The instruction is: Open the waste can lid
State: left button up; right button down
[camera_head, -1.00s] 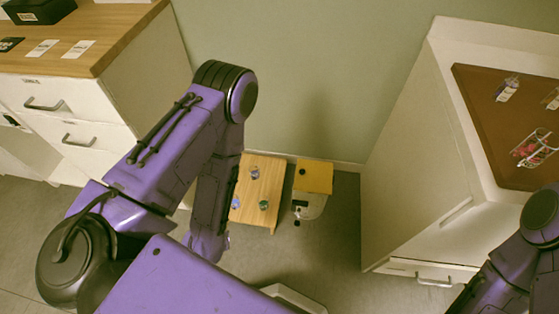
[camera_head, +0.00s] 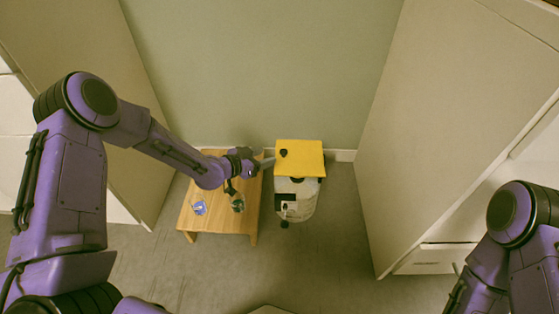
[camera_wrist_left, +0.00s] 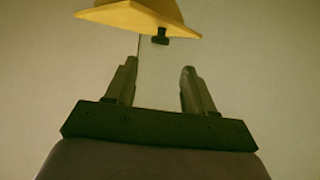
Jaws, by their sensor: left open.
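The waste can (camera_head: 305,203) is a pale bin on the floor by the back wall. Its yellow lid (camera_head: 308,160) shows as a flat square at the back, with a black knob (camera_head: 283,153) near its left side. I cannot tell whether the lid is raised at all. My left gripper (camera_head: 267,162) is open just left of the lid. In the left wrist view, the open, empty jaws (camera_wrist_left: 157,72) point toward the yellow lid (camera_wrist_left: 125,16) and the black knob (camera_wrist_left: 161,39), which are beyond the fingertips. My right gripper is out of view.
A low wooden table (camera_head: 218,222) stands left of the can, under my left forearm, with a blue item (camera_head: 199,208) and a green item (camera_head: 237,203) on it. A white cabinet (camera_head: 440,130) rises on the right. The floor in front of the can is clear.

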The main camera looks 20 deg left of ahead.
aim_at(284, 151)
pick_arm(q)
jog(key=b+x, duration=0.1)
jog(key=x, duration=0.3)
jog(key=b+x, duration=0.1)
jog(key=x, duration=0.2)
jog(key=shift+f+b, duration=0.3)
jog(key=shift+b, duration=0.05)
jog(key=shift+w+d, duration=0.25)
jog(key=shift+w, duration=0.15)
